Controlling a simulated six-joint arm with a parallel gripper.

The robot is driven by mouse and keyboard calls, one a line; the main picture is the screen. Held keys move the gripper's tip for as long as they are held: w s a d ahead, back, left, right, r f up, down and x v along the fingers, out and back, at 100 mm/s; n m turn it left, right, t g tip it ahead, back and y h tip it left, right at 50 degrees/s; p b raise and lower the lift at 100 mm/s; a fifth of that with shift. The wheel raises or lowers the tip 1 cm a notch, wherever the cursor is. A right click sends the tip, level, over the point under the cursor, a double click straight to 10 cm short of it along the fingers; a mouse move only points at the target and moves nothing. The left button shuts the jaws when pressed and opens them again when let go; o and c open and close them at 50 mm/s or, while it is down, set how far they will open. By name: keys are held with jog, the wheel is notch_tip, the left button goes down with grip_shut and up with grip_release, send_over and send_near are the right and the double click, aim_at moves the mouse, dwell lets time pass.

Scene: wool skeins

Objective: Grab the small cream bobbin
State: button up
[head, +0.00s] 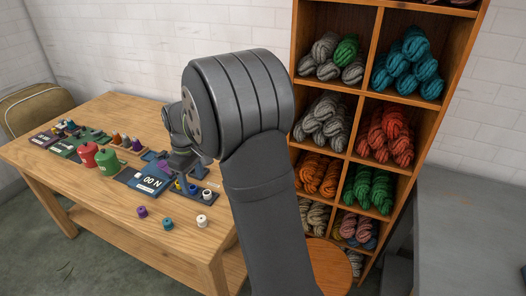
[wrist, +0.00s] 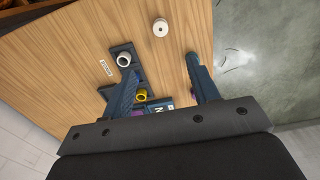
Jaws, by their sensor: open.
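A small cream bobbin (head: 201,220) stands loose on the wooden table near its front right corner; the wrist view shows it from above (wrist: 160,27), apart from other things. A second cream bobbin (head: 207,194) sits on a dark holder, and in the wrist view it is beside my left finger (wrist: 124,59). My gripper (wrist: 160,66) is open and empty above the table. In the wrist view the loose bobbin lies beyond the fingertips, roughly between their lines. My arm hides part of the table in the head view.
The dark holder (wrist: 118,50) also bears a yellow bobbin (wrist: 141,95). Red and green spools (head: 107,158) stand farther left. A wool shelf (head: 357,91) rises at the right. The table's edge is close to the loose bobbin.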

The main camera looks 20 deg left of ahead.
jog(key=m, duration=0.3)
send_over(201, 218)
jog(key=f, duration=1.2)
jog(key=shift+w+a+f, duration=0.2)
jog(key=shift+a+f, duration=0.2)
jog(key=shift+s+d+f, duration=0.1)
jog(key=shift+d+f, duration=0.1)
jog(key=shift+f, duration=1.1)
jog(key=shift+s+d+f, duration=0.1)
jog(key=shift+d+f, duration=0.1)
jog(key=shift+f, duration=1.1)
jog(key=c, duration=1)
jog(key=shift+c, duration=0.2)
jog(key=shift+r, duration=0.1)
